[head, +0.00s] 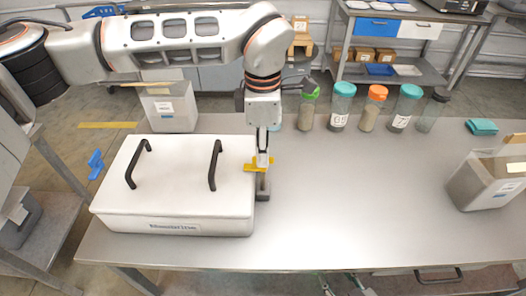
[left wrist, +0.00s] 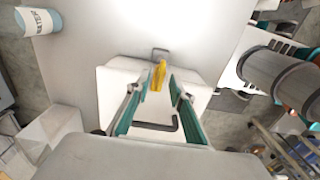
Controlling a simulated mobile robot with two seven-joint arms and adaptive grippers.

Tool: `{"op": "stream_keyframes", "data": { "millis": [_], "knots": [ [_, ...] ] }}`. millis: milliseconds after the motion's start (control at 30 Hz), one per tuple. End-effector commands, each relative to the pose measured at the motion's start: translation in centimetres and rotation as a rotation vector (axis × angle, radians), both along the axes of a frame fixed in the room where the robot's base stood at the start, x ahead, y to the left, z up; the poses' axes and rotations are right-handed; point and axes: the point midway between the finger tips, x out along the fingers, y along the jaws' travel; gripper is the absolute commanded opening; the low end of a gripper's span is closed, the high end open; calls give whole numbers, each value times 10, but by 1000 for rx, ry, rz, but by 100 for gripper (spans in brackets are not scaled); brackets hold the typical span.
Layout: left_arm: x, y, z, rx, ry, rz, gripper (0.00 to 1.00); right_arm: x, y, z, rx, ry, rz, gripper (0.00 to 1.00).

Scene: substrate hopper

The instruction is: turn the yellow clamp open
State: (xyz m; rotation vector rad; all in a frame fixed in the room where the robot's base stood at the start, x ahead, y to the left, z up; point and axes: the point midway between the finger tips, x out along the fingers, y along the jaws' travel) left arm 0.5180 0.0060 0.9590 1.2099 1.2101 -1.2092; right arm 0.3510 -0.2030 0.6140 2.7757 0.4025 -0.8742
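The yellow clamp (head: 256,167) sits at the right side of the white lidded hopper (head: 182,205), by a dark upright post (head: 263,187). My left gripper (head: 263,160) points down over the clamp and partly hides it. In the left wrist view the clamp (left wrist: 157,75) shows between the tips of the two fingers of my left gripper (left wrist: 155,86). The fingers are apart, with visible gaps to the clamp on both sides. Whether the tips reach down to its level is hard to tell. My right gripper is in neither view.
Two black handles (head: 215,165) stand up from the hopper lid. Several lidded jars (head: 341,108) line the back of the metal table (head: 350,200). A grey bin (head: 171,108) stands behind the hopper, another (head: 490,182) at the right. The table's middle is clear.

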Motion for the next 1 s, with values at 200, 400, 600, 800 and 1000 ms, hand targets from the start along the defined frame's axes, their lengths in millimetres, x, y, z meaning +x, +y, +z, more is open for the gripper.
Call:
{"op": "stream_keyframes", "data": {
  "millis": [200, 400, 600, 800, 1000],
  "knots": [
    [0, 0, -11, -1, 0, 1, 22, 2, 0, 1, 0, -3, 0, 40],
    [0, 0, -11, -1, 0, 1, 22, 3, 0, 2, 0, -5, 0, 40],
    [0, 0, -11, -1, 0, 1, 0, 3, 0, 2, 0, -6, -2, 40],
    [0, 0, -11, -1, 0, 6, 0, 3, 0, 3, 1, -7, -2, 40],
    [0, 0, -10, 0, -1, 54, 0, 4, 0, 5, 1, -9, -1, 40]
  ]
}}
